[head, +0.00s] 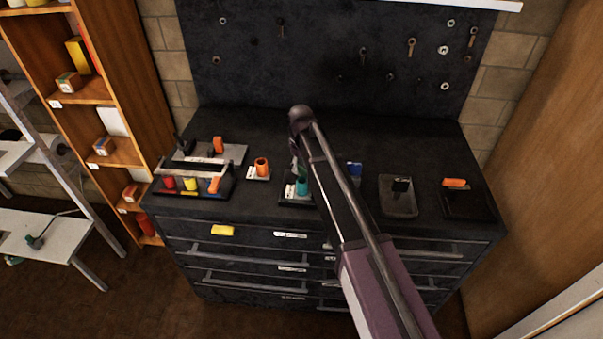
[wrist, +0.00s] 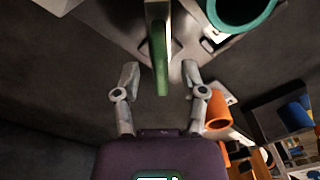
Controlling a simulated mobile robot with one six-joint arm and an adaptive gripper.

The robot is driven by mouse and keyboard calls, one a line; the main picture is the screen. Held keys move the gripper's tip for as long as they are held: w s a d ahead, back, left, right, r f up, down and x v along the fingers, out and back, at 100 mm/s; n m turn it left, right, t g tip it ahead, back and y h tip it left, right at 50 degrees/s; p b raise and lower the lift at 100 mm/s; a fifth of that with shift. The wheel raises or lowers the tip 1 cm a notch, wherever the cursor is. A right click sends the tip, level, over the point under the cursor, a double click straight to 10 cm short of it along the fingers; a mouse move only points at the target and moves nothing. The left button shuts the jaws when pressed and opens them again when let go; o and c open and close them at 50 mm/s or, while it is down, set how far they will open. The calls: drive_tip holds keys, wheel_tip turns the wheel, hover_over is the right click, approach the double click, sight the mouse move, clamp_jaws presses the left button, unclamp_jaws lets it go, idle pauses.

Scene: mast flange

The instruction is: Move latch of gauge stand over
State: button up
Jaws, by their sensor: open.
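A green bar (wrist: 160,55) on a pale mount shows at the top middle of the wrist view; it may be the latch of the gauge stand. My gripper (wrist: 160,72) is open, with one finger on each side of the bar's near end. I see no clear contact. A teal ring-shaped part (wrist: 242,12) is to the right of the bar. In the head view the teal part (head: 302,187) stands on a dark base with a white label. My arm hides much of this base, and my gripper is mostly hidden there.
An orange cup (head: 262,167) stands close by, also in the wrist view (wrist: 217,114). A board with red, yellow and orange parts (head: 195,196) lies left. A grey tray (head: 398,207) and a dark box with an orange part (head: 468,207) are right. A pegboard (head: 340,85) rises behind.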

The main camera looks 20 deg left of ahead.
drive_tip(key=shift+f+b, duration=0.5)
drive_tip(key=shift+f, duration=0.2)
drive_tip(key=shift+d, duration=0.1)
clamp_jaws()
